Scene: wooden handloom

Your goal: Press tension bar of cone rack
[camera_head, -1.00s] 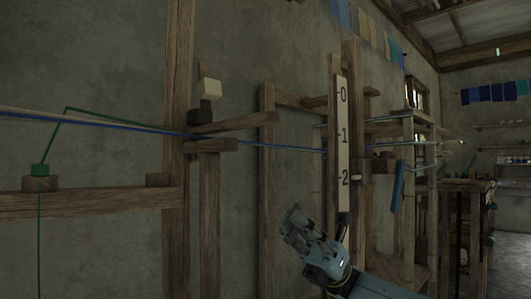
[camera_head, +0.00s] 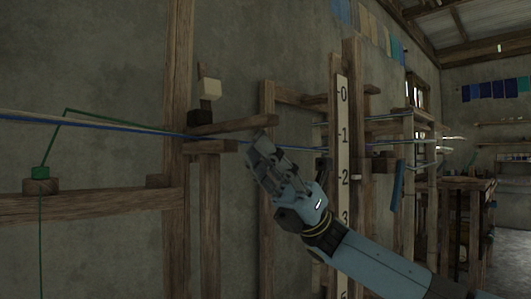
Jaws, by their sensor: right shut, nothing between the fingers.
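A slanted wooden bar (camera_head: 235,125), which looks like the tension bar of the cone rack, sticks out to the right from the upright wooden post (camera_head: 179,80). My right gripper (camera_head: 258,152) is shut and empty. Its fingertips are just below the bar's right end; I cannot tell whether they touch it. Blue and pale yarns (camera_head: 100,122) run from the left edge to the post and pass by the bar. The blue yarn continues right, partly hidden behind my gripper. My left gripper is not in view.
A numbered scale board (camera_head: 342,120) stands right of my gripper, before a wooden loom frame (camera_head: 267,100). A short wooden block (camera_head: 210,147) sits under the bar. A green guide (camera_head: 40,173) with green yarn is on the left rail (camera_head: 100,204).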

